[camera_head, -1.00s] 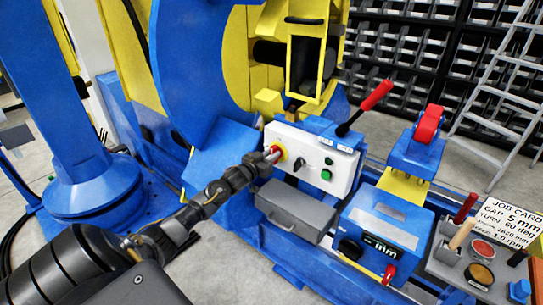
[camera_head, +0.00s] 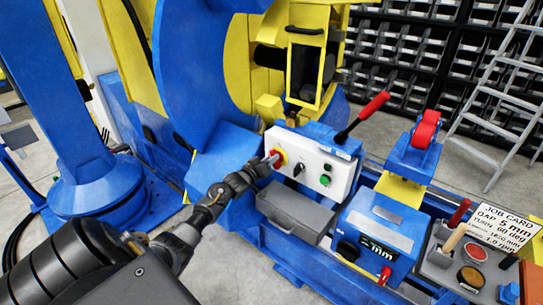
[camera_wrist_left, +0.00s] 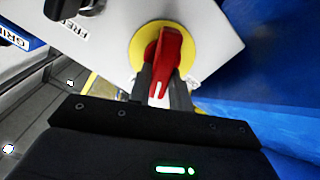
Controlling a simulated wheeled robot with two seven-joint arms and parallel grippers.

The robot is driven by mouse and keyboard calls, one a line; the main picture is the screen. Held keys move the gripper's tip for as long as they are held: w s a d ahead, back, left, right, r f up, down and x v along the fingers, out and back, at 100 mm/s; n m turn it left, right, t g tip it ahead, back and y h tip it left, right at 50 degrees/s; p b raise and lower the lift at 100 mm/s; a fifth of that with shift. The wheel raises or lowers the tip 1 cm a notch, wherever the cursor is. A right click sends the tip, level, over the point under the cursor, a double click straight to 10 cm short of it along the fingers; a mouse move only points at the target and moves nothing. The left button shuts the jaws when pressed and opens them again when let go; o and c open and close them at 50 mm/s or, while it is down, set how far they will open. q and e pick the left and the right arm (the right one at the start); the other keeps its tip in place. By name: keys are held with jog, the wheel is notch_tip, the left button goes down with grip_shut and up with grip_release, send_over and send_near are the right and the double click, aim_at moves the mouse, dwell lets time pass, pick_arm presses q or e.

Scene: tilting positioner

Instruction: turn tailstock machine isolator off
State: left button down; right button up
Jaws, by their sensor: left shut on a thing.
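The isolator is a red rotary handle on a yellow disc (camera_head: 283,152), at the left of a white control panel (camera_head: 338,178). My left gripper (camera_head: 273,160) reaches it from the lower left. In the left wrist view the red handle (camera_wrist_left: 167,58) stands between the two dark fingers of my left gripper (camera_wrist_left: 162,88), which are shut on it. The yellow disc (camera_wrist_left: 192,36) shows around and behind the handle. A white mark is on the handle's near end. My right gripper is not in view.
A grey drawer box (camera_head: 292,215) sits below the panel. A blue box with a display (camera_head: 380,235) stands to its right.

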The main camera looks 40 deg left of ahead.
pick_arm(q)
jog(key=shift+a+f+n+p, duration=0.15)
jog(key=shift+n+p, duration=0.8)
jog(key=shift+n, duration=1.1)
jog(key=shift+a+f+n+p, duration=0.15)
jog(key=shift+n+p, duration=0.75)
jog(key=shift+n, duration=1.2)
jog(key=shift+f+n+p, duration=0.15)
jog(key=shift+n+p, duration=0.8)
jog(key=shift+n, duration=1.1)
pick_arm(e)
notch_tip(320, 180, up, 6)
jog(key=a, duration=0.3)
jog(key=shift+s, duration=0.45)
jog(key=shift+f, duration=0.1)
pick_arm(q)
jog(key=c, duration=1.4)
grip_release()
jog(key=shift+o, duration=0.6)
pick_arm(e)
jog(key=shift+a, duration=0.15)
